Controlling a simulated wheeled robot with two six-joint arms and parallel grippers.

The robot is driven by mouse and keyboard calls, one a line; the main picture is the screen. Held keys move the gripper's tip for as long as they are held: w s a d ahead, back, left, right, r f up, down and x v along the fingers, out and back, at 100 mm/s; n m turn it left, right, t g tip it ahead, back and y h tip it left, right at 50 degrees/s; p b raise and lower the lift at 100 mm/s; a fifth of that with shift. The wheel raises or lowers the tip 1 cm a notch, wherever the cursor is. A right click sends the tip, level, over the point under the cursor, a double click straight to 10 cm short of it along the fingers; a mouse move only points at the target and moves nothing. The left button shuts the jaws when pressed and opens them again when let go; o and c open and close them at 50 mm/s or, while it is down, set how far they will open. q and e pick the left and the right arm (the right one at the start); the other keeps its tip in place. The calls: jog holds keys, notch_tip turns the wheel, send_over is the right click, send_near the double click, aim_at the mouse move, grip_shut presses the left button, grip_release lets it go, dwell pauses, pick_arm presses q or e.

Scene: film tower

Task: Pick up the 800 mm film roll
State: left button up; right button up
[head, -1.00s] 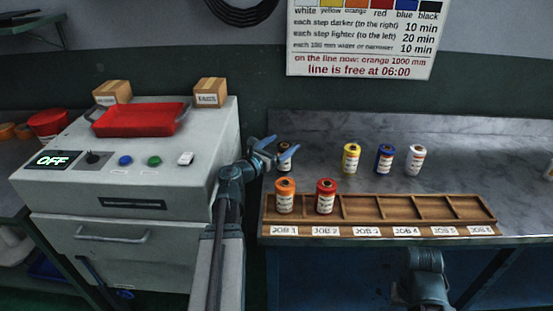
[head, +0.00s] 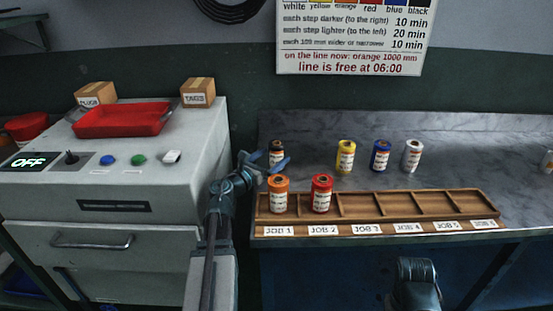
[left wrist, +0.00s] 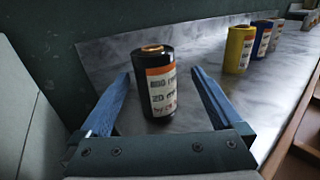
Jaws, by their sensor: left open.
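A black film roll (head: 276,150) with an orange-topped white label stands upright on the metal bench behind the wooden rack. It also shows in the left wrist view (left wrist: 154,63); its label seems to read 800 but is blurred. My left gripper (head: 264,163) is open just in front of the roll in the head view. In the left wrist view its blue fingers (left wrist: 161,85) are spread, one on each side of the roll, with gaps visible. My right gripper is out of view; only part of my right arm shows at the bottom.
An orange roll (head: 278,195) and a red roll (head: 321,194) stand in JOB 1 and JOB 2 of the wooden rack (head: 375,227). Yellow (head: 345,157), blue (head: 381,157) and white (head: 412,157) rolls stand further right. A grey machine (head: 150,180) is left.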

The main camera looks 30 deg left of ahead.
pick_arm(q)
jog(key=shift+w+a, duration=0.1)
jog(key=shift+w, duration=3.4)
jog(key=c, duration=1.6)
